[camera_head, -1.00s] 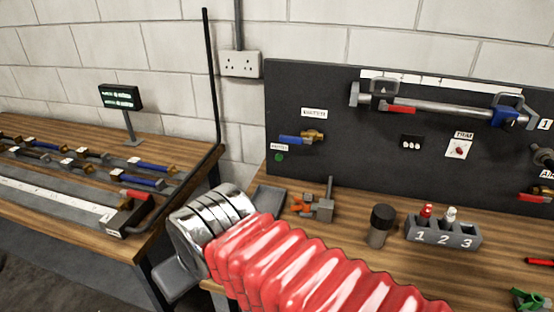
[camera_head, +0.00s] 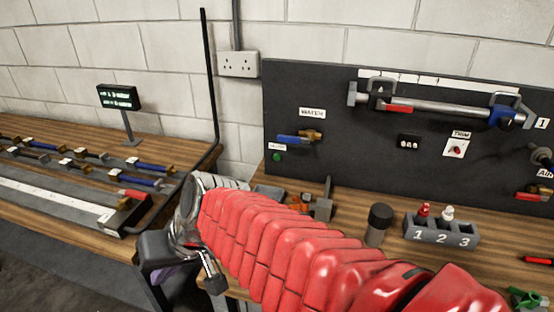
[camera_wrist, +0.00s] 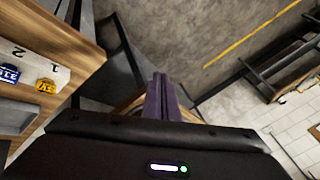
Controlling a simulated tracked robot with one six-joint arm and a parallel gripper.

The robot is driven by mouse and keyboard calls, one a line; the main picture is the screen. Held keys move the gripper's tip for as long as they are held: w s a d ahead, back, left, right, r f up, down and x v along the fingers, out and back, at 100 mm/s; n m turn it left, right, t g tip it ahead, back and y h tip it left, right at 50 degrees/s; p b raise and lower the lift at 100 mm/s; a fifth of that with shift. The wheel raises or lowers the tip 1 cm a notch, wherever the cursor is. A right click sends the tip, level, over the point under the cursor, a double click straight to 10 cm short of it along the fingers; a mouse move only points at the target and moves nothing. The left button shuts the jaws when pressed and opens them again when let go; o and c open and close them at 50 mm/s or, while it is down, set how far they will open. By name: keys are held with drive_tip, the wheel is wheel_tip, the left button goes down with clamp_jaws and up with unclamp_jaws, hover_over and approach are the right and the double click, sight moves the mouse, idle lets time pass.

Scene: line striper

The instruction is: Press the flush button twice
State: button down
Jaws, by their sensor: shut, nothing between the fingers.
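A small round green button (camera_head: 277,157) sits low at the left end of the dark upright panel (camera_head: 330,165) in the head view. A small white label is just above it, too small to read surely. A blue-handled valve (camera_head: 295,139) is above and right of the button, under a WATER label. My gripper (camera_wrist: 162,82) shows in the wrist view with its two purple fingers together and nothing between them. In the head view it hangs at the lower left, well apart from the button, and its fingertips are mostly hidden. The button is not in the wrist view.
A grey rack (camera_head: 440,231) numbered 1, 2, 3 and a black-capped cylinder (camera_head: 378,224) stand on the right bench. A grey clamp-like fixture (camera_head: 322,205) stands below the panel. The left bench (camera_head: 70,222) holds several valves. A gap lies between benches.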

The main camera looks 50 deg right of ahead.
sight(277, 157)
drive_tip(key=w+d+m+t, duration=0.6)
drive_tip(key=w+d+m, duration=0.6)
drive_tip(key=w+d, duration=0.3)
drive_tip(key=s+d+f+m+h, duration=0.1)
drive_tip(key=d+f+m+h, duration=0.1)
drive_tip(key=d, duration=0.6)
drive_tip(key=s+d+f+m+h, duration=0.2)
drive_tip(key=d+m, duration=0.3)
drive_tip(key=d, duration=0.3)
drive_tip(key=s+d+f+m+h, duration=0.1)
drive_tip(key=d+f+m+h, duration=0.2)
drive_tip(key=d, duration=0.6)
drive_tip(key=shift+s+f+m+h, duration=0.15)
drive_tip(key=shift+m+h, duration=0.15)
drive_tip(key=shift+h, duration=0.5)
drive_tip(key=shift+d, duration=0.15)
drive_tip(key=shift+w+d, duration=0.7)
drive_tip(key=shift+d, duration=0.55)
drive_tip(key=shift+w+d, duration=0.7)
drive_tip(key=shift+d, duration=0.55)
drive_tip(key=shift+w+d, duration=0.7)
drive_tip(key=shift+d, duration=0.55)
drive_tip(key=shift+d, duration=0.15)
